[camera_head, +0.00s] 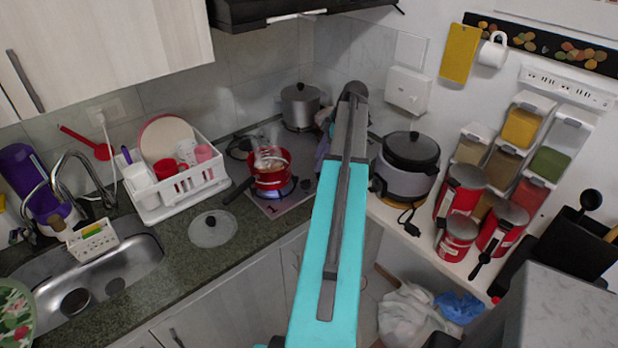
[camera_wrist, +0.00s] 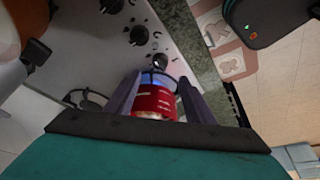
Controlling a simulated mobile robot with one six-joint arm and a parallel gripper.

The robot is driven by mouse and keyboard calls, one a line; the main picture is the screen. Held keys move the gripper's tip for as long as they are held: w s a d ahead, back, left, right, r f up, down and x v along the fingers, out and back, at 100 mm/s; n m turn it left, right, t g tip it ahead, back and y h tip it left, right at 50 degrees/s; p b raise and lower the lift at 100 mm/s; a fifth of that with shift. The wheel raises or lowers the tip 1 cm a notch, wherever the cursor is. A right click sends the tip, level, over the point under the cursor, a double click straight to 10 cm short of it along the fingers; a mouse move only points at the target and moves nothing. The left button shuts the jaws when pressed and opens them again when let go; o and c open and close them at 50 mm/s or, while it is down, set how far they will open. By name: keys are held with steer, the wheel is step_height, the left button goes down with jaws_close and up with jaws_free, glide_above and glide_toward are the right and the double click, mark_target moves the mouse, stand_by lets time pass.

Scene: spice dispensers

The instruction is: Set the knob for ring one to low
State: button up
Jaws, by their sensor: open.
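In the wrist view, a row of black stove knobs (camera_wrist: 139,35) runs along the light hob panel beside the counter edge. The nearest knob (camera_wrist: 160,60) is just beyond my gripper (camera_wrist: 158,79). My gripper's two dark fingers are apart, and no knob is seen between them. I cannot tell which knob is for ring one or read the settings. The red pot (camera_wrist: 152,102) shows between the fingers, with blue flame beside it. In the head view, the red pot (camera_head: 269,177) stands on a lit ring of the hob (camera_head: 290,203).
A steel pot (camera_head: 300,108) stands at the hob's back. A glass lid (camera_head: 212,229) lies on the counter left of the hob. A dish rack (camera_head: 180,190) is farther left. A cooker (camera_head: 408,165) and red canisters (camera_head: 460,190) stand on the right counter.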

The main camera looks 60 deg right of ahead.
mark_target(307, 180)
steer(key=shift+p+x, duration=1.85)
steer(key=shift+x, duration=3.35)
steer(key=shift+a, duration=0.1)
steer(key=c, duration=1.1)
steer(key=shift+o, duration=0.2)
